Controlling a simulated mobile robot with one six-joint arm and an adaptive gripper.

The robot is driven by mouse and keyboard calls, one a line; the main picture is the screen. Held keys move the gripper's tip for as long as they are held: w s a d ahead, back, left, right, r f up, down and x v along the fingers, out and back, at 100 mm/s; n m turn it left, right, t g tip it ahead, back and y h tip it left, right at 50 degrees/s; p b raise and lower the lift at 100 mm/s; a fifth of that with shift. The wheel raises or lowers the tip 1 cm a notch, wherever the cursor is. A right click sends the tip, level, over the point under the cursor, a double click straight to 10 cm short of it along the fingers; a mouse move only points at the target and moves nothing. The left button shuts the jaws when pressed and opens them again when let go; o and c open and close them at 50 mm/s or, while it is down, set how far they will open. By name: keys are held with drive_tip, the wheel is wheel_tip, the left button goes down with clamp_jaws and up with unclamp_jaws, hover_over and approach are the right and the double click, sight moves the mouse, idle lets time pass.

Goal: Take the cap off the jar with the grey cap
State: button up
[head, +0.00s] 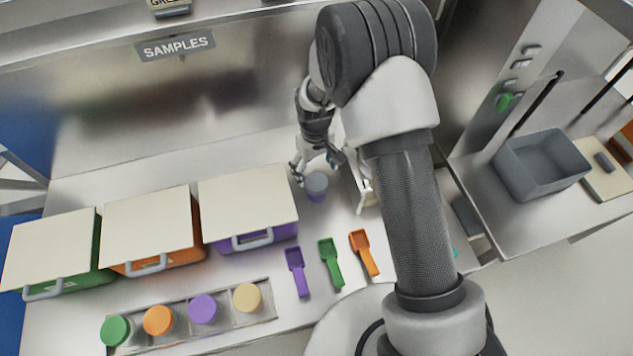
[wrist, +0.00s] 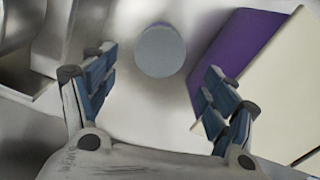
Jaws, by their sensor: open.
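The jar with the grey cap (head: 316,184) stands on the metal counter, right of the purple bin. Its round grey cap (wrist: 160,51) shows from above in the wrist view, beyond the fingertips and roughly midway between them. My gripper (head: 318,165) is open and empty, just above and behind the jar. In the wrist view its two fingers (wrist: 160,75) are spread wide, and neither touches the cap.
The purple bin (head: 270,233) with a cream lid stands close to the left. Orange (head: 180,257) and green bins (head: 84,281) stand farther left. Purple, green and orange scoops (head: 364,253) lie in front. A rack (head: 265,312) holds several colour-capped jars.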

sight(317, 181)
drive_tip(key=f, duration=0.5)
drive_tip(key=shift+s+d+f, duration=0.1)
drive_tip(key=shift+s+d, duration=0.05)
drive_tip(key=shift+d, duration=0.05)
drive_tip(key=c, duration=0.9)
